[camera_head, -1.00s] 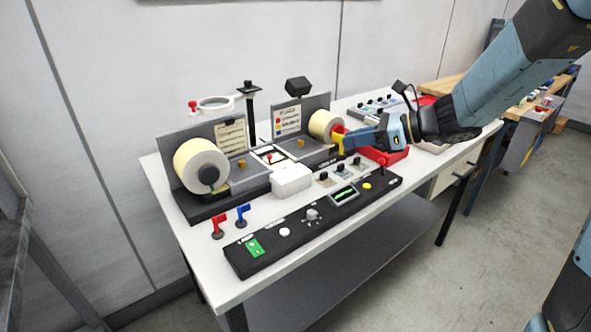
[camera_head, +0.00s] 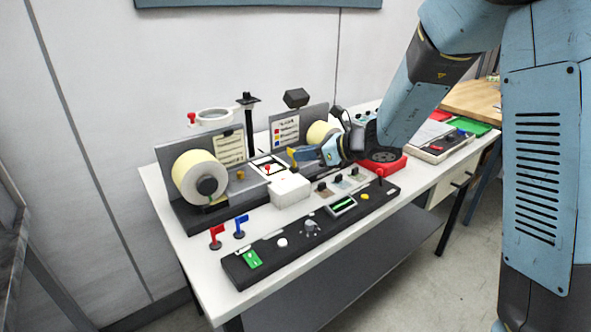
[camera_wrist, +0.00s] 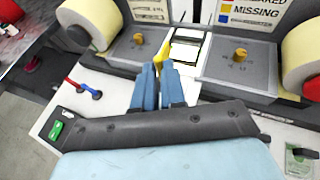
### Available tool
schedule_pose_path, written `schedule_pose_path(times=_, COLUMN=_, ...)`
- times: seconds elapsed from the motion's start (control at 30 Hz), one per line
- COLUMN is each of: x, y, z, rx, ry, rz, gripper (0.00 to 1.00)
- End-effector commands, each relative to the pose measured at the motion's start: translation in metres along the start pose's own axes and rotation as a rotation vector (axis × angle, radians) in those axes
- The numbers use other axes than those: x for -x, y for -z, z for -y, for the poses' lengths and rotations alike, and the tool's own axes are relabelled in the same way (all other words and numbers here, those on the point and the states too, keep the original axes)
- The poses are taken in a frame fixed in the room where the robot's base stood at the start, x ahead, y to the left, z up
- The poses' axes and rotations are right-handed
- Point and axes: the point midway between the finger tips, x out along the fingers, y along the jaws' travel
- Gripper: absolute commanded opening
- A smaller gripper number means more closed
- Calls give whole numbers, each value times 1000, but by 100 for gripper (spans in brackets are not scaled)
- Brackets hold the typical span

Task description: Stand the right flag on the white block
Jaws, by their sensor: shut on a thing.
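My gripper (camera_head: 303,156) is shut on a yellow flag (camera_head: 291,155). In the wrist view the yellow flag (camera_wrist: 164,50) sticks out beyond the blue fingertips (camera_wrist: 160,72). In the head view the gripper and flag appear just above and behind the white block (camera_head: 290,189), which sits at the front of the rewinder. The block's top looks free of any flag. A red flag (camera_head: 216,235) and a blue flag (camera_head: 239,226) stand at the table's left front; both also show at the left in the wrist view.
The large label roll (camera_head: 201,178) is at the left and a smaller roll (camera_head: 321,132) is behind my gripper. A card (camera_head: 286,129) with coloured squares is on the upright plate. The black control panel (camera_head: 310,228) runs along the front edge.

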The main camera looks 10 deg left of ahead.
Motion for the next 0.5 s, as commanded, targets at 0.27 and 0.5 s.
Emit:
schedule_pose_path(times=0.27, x=-18, y=10, z=0, rx=0, ry=0, rz=0, gripper=0)
schedule_pose_path(times=0.5, x=-31, y=29, z=0, rx=-1, ry=-2, rz=-2, gripper=0)
